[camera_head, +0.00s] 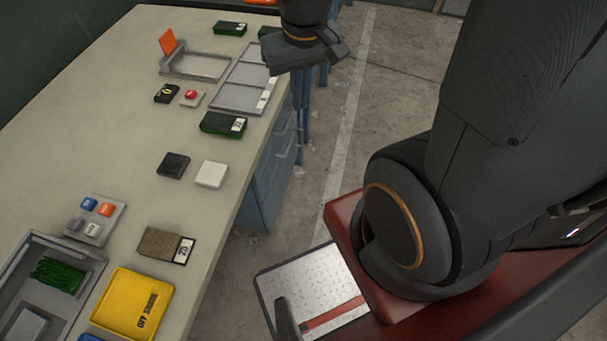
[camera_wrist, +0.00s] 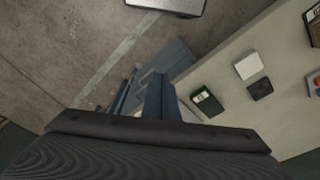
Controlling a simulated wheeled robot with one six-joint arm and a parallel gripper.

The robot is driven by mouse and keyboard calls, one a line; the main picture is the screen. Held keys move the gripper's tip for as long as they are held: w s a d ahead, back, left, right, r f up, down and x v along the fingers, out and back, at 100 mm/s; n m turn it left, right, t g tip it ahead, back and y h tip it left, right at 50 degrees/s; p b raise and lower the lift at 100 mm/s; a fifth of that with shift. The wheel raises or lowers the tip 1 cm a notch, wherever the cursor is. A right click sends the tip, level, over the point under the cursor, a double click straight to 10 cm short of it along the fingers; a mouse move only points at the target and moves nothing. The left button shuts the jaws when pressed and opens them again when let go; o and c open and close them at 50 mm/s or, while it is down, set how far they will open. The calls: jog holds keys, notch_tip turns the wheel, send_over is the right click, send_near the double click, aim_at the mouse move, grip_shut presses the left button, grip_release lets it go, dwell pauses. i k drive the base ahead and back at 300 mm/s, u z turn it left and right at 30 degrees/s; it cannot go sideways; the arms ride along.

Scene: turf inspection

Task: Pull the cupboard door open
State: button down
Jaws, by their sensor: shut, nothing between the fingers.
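The blue cupboard (camera_head: 268,188) is under the front edge of the workbench, with pale handles (camera_head: 287,142) on its front. It also shows in the wrist view (camera_wrist: 170,62). A narrow upright blue part (camera_head: 301,105) stands at its far end; I cannot tell whether this is the door. My gripper (camera_head: 305,56) is dark, shut and empty, at the top of the head view, above the far part of the bench's front edge. It appears apart from the handles. In the wrist view a dark wrist part covers the lower middle and hides what lies behind it.
The workbench (camera_head: 120,150) carries trays, a red button (camera_head: 191,94), a black block (camera_head: 173,165), a white block (camera_head: 211,174) and a yellow tray (camera_head: 133,300). Bare concrete floor (camera_head: 345,130) runs along the cupboard's right side. My base is at the lower right.

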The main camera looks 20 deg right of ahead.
aim_at(271, 207)
jog(key=u, duration=0.45)
jog(key=k, duration=1.2)
jog(key=i, duration=0.3)
jog(key=z, duration=0.85)
jog(key=i, duration=1.25)
jog(key=u, duration=0.3)
